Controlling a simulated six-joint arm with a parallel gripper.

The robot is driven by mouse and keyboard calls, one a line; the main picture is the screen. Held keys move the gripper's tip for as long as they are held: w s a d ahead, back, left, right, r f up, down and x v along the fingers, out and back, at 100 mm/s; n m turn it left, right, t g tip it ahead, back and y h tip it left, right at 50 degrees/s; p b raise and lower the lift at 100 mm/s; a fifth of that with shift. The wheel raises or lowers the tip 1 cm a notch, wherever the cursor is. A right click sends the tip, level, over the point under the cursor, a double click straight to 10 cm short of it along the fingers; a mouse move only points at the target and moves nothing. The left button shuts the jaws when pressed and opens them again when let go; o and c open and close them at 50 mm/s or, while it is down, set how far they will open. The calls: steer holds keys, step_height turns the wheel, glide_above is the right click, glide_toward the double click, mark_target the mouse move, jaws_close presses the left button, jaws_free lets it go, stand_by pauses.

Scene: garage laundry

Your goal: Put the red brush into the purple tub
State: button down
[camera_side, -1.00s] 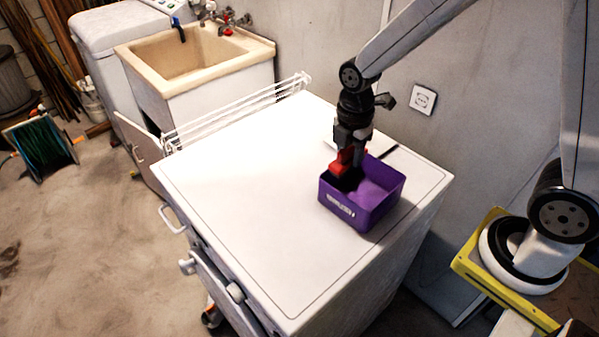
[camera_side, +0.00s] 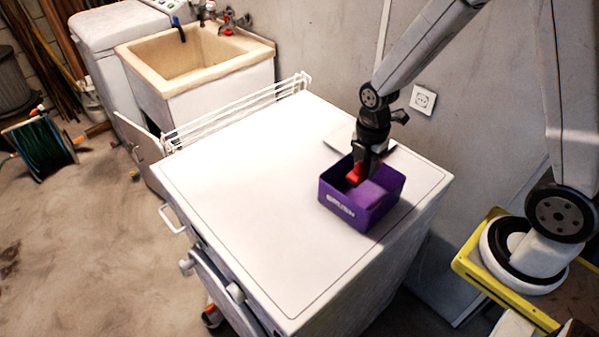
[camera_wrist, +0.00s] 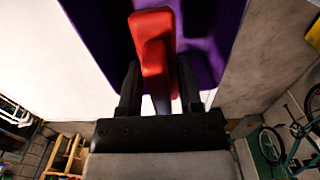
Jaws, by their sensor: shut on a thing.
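The purple tub (camera_side: 345,208) stands on the white machine top, with pale lettering on its front wall. The red brush (camera_side: 354,175) is between the fingers of my gripper (camera_side: 367,165), at the tub's opening near its back left side. In the side view the lower part of the brush is hidden by the tub's walls. In the wrist view the red brush (camera_wrist: 155,50) sits between the two dark fingers of my gripper (camera_wrist: 158,90), with the purple tub (camera_wrist: 205,35) behind it. I cannot tell whether the brush touches the tub floor.
The white machine top (camera_side: 245,190) is clear to the left and front of the tub. A flat pale item (camera_side: 340,139) lies behind the tub. A white drying rack (camera_side: 240,112) and a sink (camera_side: 195,60) stand at the back left. The wall with a socket (camera_side: 423,99) is behind.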

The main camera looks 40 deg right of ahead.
glide_above(359, 199)
steer(key=shift+f, duration=2.2)
steer(key=shift+f, duration=1.8)
steer(key=shift+f, duration=0.1)
steer(key=shift+c, duration=1.3)
jaws_free()
steer(key=shift+r, duration=6.15)
